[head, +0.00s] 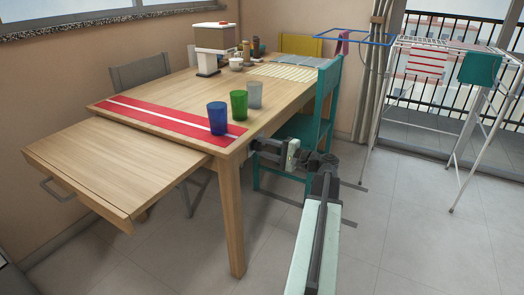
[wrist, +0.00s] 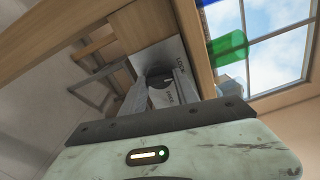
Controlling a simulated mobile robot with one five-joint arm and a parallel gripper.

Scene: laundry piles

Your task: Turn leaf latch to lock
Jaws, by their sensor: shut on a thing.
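The leaf latch is a dark round knob (wrist: 158,78) on a pale metal plate (wrist: 172,54) fixed to the table's side, in the middle of the wrist view. The plate carries the word LOCK near its right edge, and more lettering lower down is too small to read surely. My gripper (wrist: 161,88) has a finger on either side of the knob and is shut on it. In the head view my gripper (head: 254,150) reaches the table's right side near the front corner, and the knob is hidden there. The wooden leaf (head: 115,180) sticks out at the table's front left.
The wooden table (head: 275,100) bears a red runner (head: 160,122), with a blue cup (head: 217,118), a green cup (head: 238,105) and a grey cup (head: 255,95) near its right edge. A teal chair (head: 328,105) stands close behind my arm. A drying rack (head: 455,125) is at right; the front-right floor is open.

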